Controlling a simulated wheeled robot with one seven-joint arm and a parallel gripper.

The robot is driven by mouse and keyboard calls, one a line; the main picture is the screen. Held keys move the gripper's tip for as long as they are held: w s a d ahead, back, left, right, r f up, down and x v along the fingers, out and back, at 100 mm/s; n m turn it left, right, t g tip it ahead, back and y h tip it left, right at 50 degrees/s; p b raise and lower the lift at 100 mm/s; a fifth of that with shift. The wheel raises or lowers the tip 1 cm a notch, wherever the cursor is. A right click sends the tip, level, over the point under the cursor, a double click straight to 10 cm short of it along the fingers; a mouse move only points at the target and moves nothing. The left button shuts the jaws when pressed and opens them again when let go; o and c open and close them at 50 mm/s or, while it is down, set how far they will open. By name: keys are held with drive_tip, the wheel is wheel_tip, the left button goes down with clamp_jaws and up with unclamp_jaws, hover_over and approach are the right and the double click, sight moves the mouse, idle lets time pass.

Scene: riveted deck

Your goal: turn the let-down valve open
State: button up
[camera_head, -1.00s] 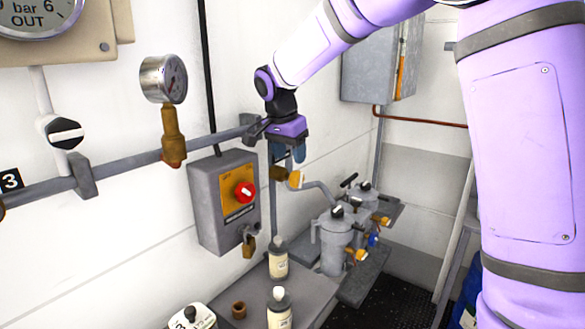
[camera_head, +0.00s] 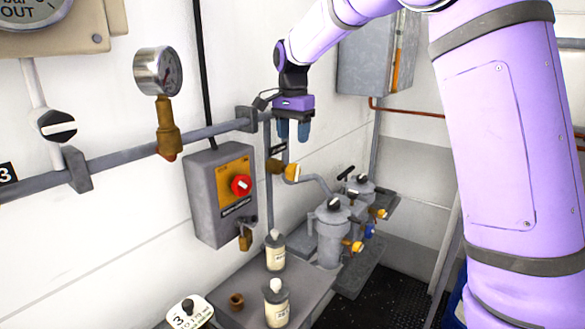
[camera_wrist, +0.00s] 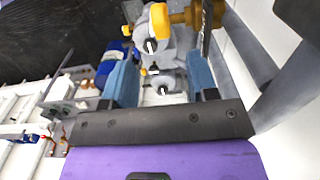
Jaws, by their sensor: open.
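A brass valve with a yellow-orange handle (camera_head: 291,172) sits on the wall pipework below a small dark label; I take it for the let-down valve, but cannot read the label. My gripper (camera_head: 293,138) is open and empty, its two blue fingers pointing down just above the valve in the picture. In the wrist view, the brass body (camera_wrist: 188,17) and yellow handle (camera_wrist: 158,22) lie at the top, beyond the open fingers (camera_wrist: 162,60). I see no contact with the handle, and cannot tell its setting.
A grey switch box (camera_head: 222,198) with a red knob is on the wall at left. A pressure gauge (camera_head: 158,70) stands on the pipe. Filter housings (camera_head: 332,235) with yellow taps are below right. Two bottles (camera_head: 276,305) stand on a grey shelf.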

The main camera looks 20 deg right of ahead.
sight(294, 164)
wheel_tip(294, 164, down, 11)
drive_tip(key=shift+r, duration=0.15)
idle(0.4)
